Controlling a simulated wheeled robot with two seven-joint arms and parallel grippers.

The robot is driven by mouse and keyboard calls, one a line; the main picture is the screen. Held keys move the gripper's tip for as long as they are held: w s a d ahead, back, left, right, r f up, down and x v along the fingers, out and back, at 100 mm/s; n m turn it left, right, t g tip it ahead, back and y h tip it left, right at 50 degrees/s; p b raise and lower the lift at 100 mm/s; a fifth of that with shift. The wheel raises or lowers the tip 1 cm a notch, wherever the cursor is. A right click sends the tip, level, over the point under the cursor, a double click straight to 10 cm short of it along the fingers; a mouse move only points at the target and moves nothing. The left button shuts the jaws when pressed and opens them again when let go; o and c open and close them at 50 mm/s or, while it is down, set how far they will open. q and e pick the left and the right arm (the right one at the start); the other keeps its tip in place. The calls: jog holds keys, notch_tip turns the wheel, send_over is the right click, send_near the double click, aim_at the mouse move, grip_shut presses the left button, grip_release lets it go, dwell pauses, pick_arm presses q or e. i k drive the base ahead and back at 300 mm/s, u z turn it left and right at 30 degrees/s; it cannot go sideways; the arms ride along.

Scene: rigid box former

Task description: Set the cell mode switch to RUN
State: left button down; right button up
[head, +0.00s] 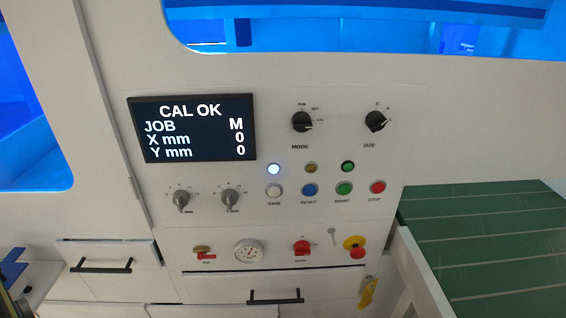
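The black MODE switch (302,122) is a rotary knob on the white control panel, upper middle of the head view. Small labels around it appear to read RUN at the top, SET at upper right and CAL at right. Its light pointer mark faces right, toward CAL. The display (194,128) left of it reads CAL OK, JOB M, X mm 0, Y mm 0. Neither of my grippers can be made out, and nothing touches the switch.
A similar SIZE knob (375,121) sits to the right. Below are SAVE (274,191), RESET (310,190), START (344,188) and STOP (377,187) buttons. A red-and-yellow emergency stop (355,247) is lower right. A green conveyor-like surface (490,240) lies at right.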

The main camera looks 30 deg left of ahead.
aim_at(301, 121)
jog(key=z, duration=1.15)
jog(key=k, duration=0.7)
jog(key=u, duration=1.4)
jog(key=i, duration=0.25)
